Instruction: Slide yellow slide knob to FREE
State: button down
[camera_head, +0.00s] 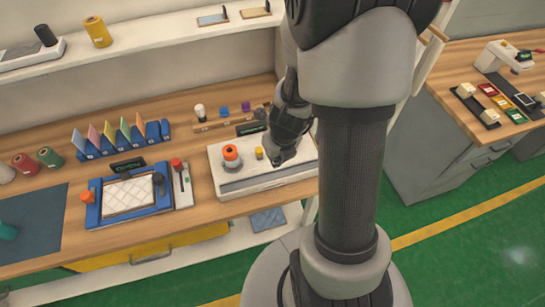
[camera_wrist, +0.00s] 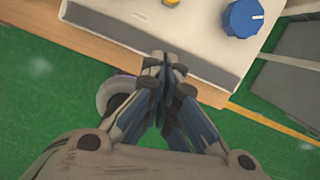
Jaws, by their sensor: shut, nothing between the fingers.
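The yellow slide knob (camera_head: 259,153) stands on top of the white panel box (camera_head: 240,180), right of a red-orange round knob (camera_head: 231,153). In the wrist view only the edge of the yellow knob (camera_wrist: 172,3) shows at the top. My gripper (camera_head: 277,160) is shut and empty, just right of the yellow knob in the head view. In the wrist view my gripper (camera_wrist: 165,62) shows over the front edge of the white panel box (camera_wrist: 150,28), apart from the knob. I cannot read any FREE marking.
A blue dial (camera_wrist: 243,18) sits on the panel's right part. Left of the panel are a blue-framed tray (camera_head: 97,217) with a white quilted pad and a white strip with a red knob (camera_head: 176,165). The wooden bench (camera_head: 200,205) is bare in front of the strip.

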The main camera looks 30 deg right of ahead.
aim_at(259, 153)
jog(key=b+x, duration=0.5)
jog(key=x, duration=0.3)
jog(key=shift+b, duration=0.35)
jog(key=w+p, duration=0.1)
jog(key=w, duration=0.2)
jog(key=shift+d+p, duration=0.15)
jog(key=shift+p, duration=0.15)
jog(key=shift+w, duration=0.55)
jog(key=shift+d+p, duration=0.1)
jog(key=shift+p, duration=0.2)
